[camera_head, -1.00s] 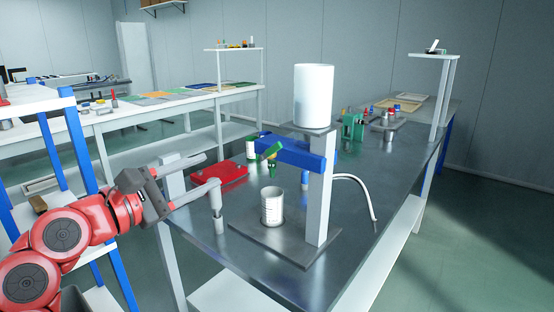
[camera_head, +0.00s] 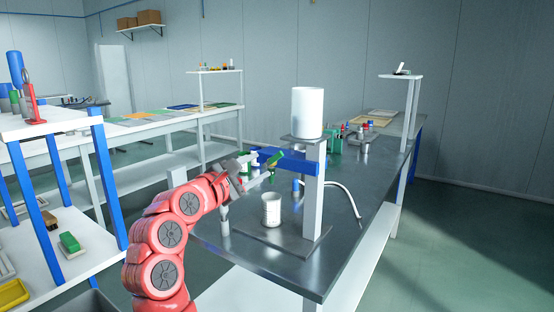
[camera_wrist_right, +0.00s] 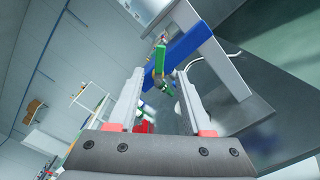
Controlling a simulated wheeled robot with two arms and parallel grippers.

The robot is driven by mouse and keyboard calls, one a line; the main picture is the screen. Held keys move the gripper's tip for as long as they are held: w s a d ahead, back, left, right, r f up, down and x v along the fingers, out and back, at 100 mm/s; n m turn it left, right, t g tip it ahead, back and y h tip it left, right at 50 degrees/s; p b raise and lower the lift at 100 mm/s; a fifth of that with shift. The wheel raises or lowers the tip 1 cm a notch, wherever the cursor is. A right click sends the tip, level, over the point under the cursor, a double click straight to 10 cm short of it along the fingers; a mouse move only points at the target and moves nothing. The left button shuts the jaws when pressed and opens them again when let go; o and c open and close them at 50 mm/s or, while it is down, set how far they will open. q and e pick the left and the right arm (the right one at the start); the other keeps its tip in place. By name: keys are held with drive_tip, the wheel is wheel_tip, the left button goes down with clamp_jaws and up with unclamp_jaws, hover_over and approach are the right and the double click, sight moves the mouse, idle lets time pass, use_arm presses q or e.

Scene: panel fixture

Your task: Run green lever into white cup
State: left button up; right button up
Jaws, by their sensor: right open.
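The green lever (camera_head: 275,158) sticks out from a blue horizontal arm (camera_head: 298,165) on a grey post. It also shows in the right wrist view (camera_wrist_right: 160,58), ahead of the fingertips. The white cup (camera_head: 271,209) stands upright on the metal base plate below the blue arm. My right gripper (camera_head: 256,168) is just left of the lever in the head view. In the right wrist view my right gripper (camera_wrist_right: 158,76) is open, its fingers apart with the lever beyond and between them. Whether it touches the lever is unclear. My left gripper is not in view.
A white cylinder (camera_head: 307,113) sits on top of the post. A white hose (camera_head: 346,193) curves onto the metal table (camera_head: 310,265) behind it. A green fixture (camera_head: 335,140) stands farther back. A blue-legged shelf (camera_head: 100,160) is at left. The table's front right is bare.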

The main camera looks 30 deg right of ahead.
sight(276, 157)
drive_tip(key=x, duration=0.9)
drive_tip(key=shift+d+b, duration=0.1)
drive_tip(key=shift+b, duration=0.2)
clamp_jaws()
